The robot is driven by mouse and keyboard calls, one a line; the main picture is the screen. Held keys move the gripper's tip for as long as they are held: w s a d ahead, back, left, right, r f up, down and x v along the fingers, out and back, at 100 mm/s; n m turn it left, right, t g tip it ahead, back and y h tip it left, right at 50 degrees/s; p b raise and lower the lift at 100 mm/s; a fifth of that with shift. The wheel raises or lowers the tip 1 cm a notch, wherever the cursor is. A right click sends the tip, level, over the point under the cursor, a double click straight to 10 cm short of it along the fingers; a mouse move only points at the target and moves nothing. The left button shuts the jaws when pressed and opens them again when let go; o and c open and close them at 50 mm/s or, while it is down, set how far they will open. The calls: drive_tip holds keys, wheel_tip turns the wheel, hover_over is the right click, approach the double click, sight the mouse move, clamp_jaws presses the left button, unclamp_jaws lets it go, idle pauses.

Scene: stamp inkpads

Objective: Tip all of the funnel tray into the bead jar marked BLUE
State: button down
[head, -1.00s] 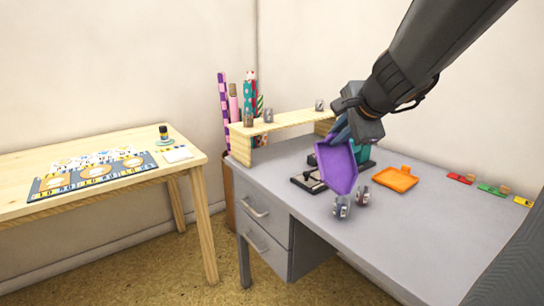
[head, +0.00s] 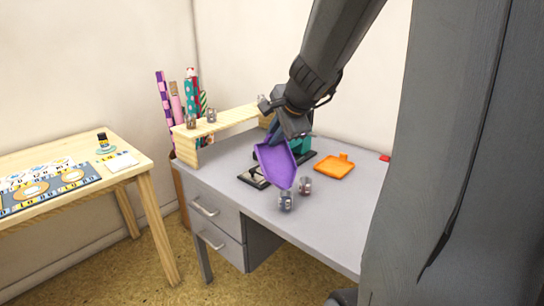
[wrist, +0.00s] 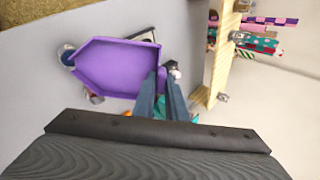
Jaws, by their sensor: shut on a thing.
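My gripper (head: 280,134) is shut on the purple funnel tray (head: 277,165) at its upper end. The tray slants in the head view, its narrow end toward the viewer and just above or behind a small grey jar (head: 286,200). A second small jar (head: 305,185) stands right beside it. In the wrist view the tray (wrist: 112,68) is held by the fingertips (wrist: 163,82) and partly hides both jars, seen at its left tip (wrist: 67,55) and lower edge (wrist: 94,97). I make out no beads in the tray. The jar labels are not readable.
A wooden shelf (head: 232,122) with several small jars stands at the desk's back left. A black inkpad (head: 252,177) lies left of the tray, an orange tray (head: 335,167) right of it. A wooden table (head: 135,180) stands at left. A large grey shape blocks the right side.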

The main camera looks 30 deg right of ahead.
drive_tip(key=shift+w+f+g+p, duration=0.2)
drive_tip(key=shift+w+g+p, duration=0.3)
drive_tip(key=shift+p, duration=1.9)
drive_tip(key=shift+w+f+p, duration=0.2)
drive_tip(key=shift+f+p, duration=0.05)
drive_tip(key=shift+p, duration=0.5)
drive_tip(key=shift+w+r+g+p, duration=0.15)
drive_tip(key=shift+g+p, duration=0.15)
drive_tip(key=shift+p, duration=0.45)
drive_tip(key=shift+w+g+p, duration=0.35)
drive_tip(key=shift+g+p, duration=0.15)
drive_tip(key=shift+p, duration=3.15)
drive_tip(key=shift+w+d+g+p, duration=0.1)
drive_tip(key=shift+w+g+p, duration=0.25)
drive_tip(key=shift+p, duration=2.5)
drive_tip(key=shift+w+f+g+p, duration=0.15)
drive_tip(key=shift+f+g+p, duration=0.1)
drive_tip(key=shift+p, duration=2.8)
drive_tip(key=shift+w+p, duration=0.3)
drive_tip(key=shift+p, duration=0.75)
drive_tip(key=shift+w+g+p, duration=0.2)
drive_tip(key=shift+g+p, duration=0.3)
drive_tip(key=shift+p, duration=0.95)
drive_tip(key=shift+f, duration=0.1)
